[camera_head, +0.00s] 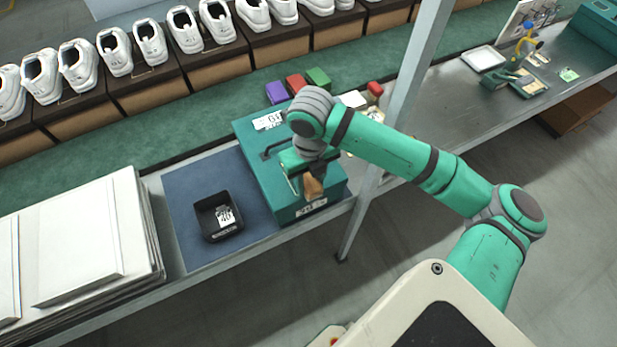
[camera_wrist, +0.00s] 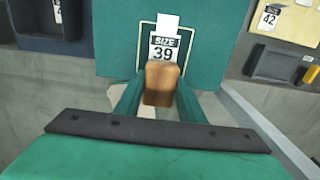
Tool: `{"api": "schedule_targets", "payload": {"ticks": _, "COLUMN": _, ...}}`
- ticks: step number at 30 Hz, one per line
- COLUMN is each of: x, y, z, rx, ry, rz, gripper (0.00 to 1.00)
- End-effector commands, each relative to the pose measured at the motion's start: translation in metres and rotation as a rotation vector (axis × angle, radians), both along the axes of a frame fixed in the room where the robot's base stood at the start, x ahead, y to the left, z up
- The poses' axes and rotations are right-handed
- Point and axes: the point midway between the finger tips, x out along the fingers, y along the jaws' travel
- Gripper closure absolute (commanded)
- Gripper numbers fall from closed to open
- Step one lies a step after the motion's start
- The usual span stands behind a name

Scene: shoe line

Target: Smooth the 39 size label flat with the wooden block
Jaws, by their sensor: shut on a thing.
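My gripper (camera_head: 303,186) is shut on the wooden block (camera_head: 313,188), above the near edge of a teal box. In the wrist view the block (camera_wrist: 161,84) sits between the two fingers, its far end at the lower edge of the 39 size label (camera_wrist: 166,50). I cannot tell whether the block touches the label.
A black tray (camera_head: 207,231) with a size 40 label stands on a blue mat (camera_head: 181,192) to the left. In the wrist view a size 42 label (camera_wrist: 269,17) lies at the right. White sheets (camera_head: 80,240) are stacked left; a metal post (camera_head: 412,75) rises at the right.

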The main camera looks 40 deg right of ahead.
Motion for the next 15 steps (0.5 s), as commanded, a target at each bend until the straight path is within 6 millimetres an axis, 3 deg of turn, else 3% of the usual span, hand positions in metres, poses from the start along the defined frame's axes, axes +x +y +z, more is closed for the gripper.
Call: {"api": "schedule_targets", "payload": {"ticks": 15, "x": 0.033, "y": -0.007, "z": -0.001, "rx": 0.000, "ry": 0.002, "rz": 0.000, "gripper": 0.82}}
